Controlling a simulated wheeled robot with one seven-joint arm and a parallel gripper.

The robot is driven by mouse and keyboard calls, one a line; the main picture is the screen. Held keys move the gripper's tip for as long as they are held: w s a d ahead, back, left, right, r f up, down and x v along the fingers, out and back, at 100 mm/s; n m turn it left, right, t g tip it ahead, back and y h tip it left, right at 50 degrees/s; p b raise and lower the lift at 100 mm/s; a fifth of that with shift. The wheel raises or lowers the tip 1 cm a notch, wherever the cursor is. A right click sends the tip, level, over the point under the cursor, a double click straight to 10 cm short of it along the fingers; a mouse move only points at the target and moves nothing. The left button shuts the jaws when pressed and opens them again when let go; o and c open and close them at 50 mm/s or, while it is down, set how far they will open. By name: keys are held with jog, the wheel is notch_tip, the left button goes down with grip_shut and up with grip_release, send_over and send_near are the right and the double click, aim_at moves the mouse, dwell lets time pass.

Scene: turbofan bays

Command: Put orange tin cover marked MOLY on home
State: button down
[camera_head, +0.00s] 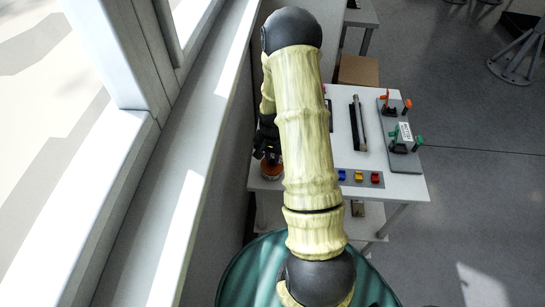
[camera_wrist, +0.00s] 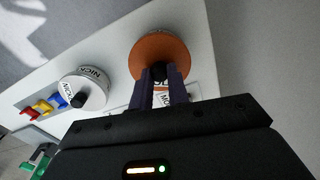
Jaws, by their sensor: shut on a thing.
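The orange tin cover (camera_wrist: 160,48) is a round disc with a black knob. My gripper (camera_wrist: 160,74) is shut on that knob, its two dark fingers on either side. In the head view the orange cover (camera_head: 271,170) is at the left edge of the white table, below my gripper (camera_head: 268,154). A white label with partly hidden dark letters (camera_wrist: 166,100) shows between and beside the fingers, so I cannot read it fully. My fingers and gripper body hide what lies nearest. I cannot tell whether the cover rests on something or hangs just above the table.
A white round tin marked NICK (camera_wrist: 84,87) with a black knob stands close by. Red, yellow and blue pieces (camera_head: 359,177) sit in a grey strip. A dark rail (camera_head: 358,124) and a grey fixture with orange and green handles (camera_head: 399,138) are farther right. The window wall (camera_head: 226,130) is close on the left.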

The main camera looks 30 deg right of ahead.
jog(key=shift+f, duration=0.35)
jog(key=c, duration=0.9)
grip_release()
jog(key=shift+r+p, duration=2.25)
jog(key=shift+r, duration=1.3)
